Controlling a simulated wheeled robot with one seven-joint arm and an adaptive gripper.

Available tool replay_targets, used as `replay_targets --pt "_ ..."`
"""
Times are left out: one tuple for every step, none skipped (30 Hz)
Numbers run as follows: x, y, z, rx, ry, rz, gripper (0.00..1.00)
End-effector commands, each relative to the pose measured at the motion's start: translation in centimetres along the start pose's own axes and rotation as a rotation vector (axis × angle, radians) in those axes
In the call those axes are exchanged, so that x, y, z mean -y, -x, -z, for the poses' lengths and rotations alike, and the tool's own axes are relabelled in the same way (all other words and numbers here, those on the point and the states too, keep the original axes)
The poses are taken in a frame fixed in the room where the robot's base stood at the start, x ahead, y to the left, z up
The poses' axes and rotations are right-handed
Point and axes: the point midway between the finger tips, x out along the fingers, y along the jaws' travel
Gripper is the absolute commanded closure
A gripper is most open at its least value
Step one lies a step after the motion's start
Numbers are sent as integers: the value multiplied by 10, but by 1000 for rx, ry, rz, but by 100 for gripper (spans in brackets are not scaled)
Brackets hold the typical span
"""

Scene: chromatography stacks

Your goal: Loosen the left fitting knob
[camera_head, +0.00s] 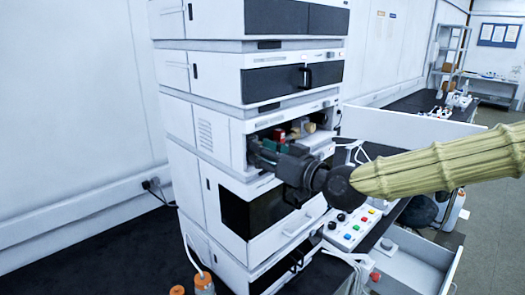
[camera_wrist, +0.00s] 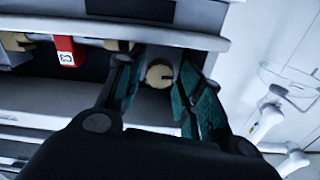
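In the wrist view, a round beige fitting knob (camera_wrist: 159,74) with a dark slot shows between the two teal fingers of my gripper (camera_wrist: 156,66). The fingers are spread, with gaps visible on both sides of the knob. A second beige knob (camera_wrist: 118,45) sits beyond the left finger, and another (camera_wrist: 15,40) is at the far left. I cannot tell which is the left fitting knob. In the head view, my gripper (camera_head: 266,153) reaches into the open bay of the white instrument stack (camera_head: 228,140); its fingertips are partly hidden by the wrist.
A red part (camera_wrist: 66,50) with a white mark sits left of the fingers; it also shows in the head view (camera_head: 279,134). The bay's edges are close around my gripper. A button panel (camera_head: 352,230) and an open drawer (camera_head: 420,262) lie below my arm.

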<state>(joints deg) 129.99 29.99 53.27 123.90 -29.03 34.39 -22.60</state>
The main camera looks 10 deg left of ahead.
Motion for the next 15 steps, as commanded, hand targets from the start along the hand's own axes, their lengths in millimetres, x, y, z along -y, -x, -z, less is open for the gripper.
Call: replay_targets --pt "0 0 0 0 0 0 63" --pt "0 0 0 0 0 0 63" --pt "0 0 0 0 0 0 63" --pt "0 0 0 0 0 0 63" --pt "0 0 0 0 0 0 65" --pt "0 0 0 0 0 0 72" --pt "0 0 0 0 0 0 78" --pt "0 0 0 0 0 0 83" --pt "0 0 0 0 0 0 91" --pt "0 0 0 0 0 -1 96" --pt "0 0 0 0 0 -1 97" --pt "0 0 0 0 0 -1 97" --pt "0 0 0 0 0 -1 97" --pt "0 0 0 0 1 -1 97" --pt "0 0 -1 0 5 -1 97"
